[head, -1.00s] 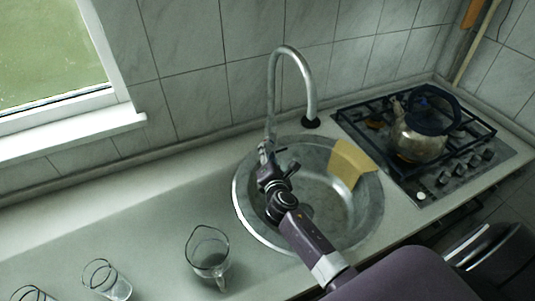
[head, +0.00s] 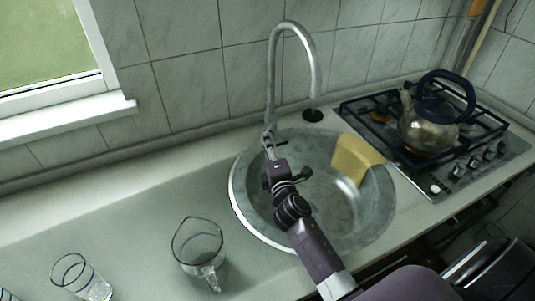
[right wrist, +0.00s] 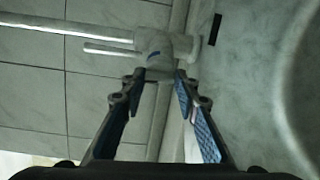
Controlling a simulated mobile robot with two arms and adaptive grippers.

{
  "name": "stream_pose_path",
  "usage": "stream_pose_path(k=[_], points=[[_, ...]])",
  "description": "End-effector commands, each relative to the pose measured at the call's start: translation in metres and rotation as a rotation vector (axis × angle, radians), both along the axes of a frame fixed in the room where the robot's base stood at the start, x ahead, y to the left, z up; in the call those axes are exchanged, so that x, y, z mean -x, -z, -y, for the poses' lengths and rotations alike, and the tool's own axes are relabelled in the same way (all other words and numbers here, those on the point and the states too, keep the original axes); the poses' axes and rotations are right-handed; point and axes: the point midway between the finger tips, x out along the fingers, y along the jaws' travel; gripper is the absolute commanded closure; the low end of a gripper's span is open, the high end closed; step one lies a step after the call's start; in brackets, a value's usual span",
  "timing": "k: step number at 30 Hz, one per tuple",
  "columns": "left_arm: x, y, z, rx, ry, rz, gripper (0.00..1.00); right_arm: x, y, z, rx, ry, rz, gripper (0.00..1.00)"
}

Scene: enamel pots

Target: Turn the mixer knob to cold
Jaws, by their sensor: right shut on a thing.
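The metal mixer tap (head: 271,75) rises in a tall arch at the back left of the round sink (head: 236,200). My right gripper (head: 269,146) reaches over the sink to the tap's base. In the right wrist view, my right gripper (right wrist: 160,80) has its two fingers on either side of the mixer knob (right wrist: 159,74), shut on it. The tap body (right wrist: 166,46) and its long pipe (right wrist: 60,29) show just beyond the fingertips. In the head view the knob is mostly hidden by the gripper. My left gripper is not in view.
A yellow cloth (head: 352,158) hangs on the sink's right side. A kettle (head: 428,130) stands on the gas stove (head: 448,183) at the right. Tiled wall lies behind.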

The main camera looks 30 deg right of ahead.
Motion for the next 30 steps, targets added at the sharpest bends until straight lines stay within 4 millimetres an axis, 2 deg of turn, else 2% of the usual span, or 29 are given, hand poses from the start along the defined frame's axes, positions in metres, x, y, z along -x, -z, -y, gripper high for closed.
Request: stream_pose_path(k=[1,6,21,22,26,30], points=[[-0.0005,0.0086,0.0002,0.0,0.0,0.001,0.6,0.0008,0.0066,0.0,-0.017,0.001,0.009,0.96],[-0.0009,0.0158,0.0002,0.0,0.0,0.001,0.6,0.0007,0.0051,-0.0002,-0.054,0.001,0.037,0.96],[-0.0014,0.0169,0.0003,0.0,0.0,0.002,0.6,0.0008,0.0035,-0.0005,-0.07,0.001,0.046,0.96],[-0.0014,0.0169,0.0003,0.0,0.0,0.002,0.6,0.0008,0.0035,-0.0005,-0.07,0.001,0.046,0.68],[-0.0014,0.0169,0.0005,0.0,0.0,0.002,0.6,0.0006,0.003,-0.0004,-0.07,0.001,0.048,0.54],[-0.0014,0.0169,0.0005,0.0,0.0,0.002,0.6,0.0004,0.0021,-0.0002,-0.069,0.0,0.049,0.54]])
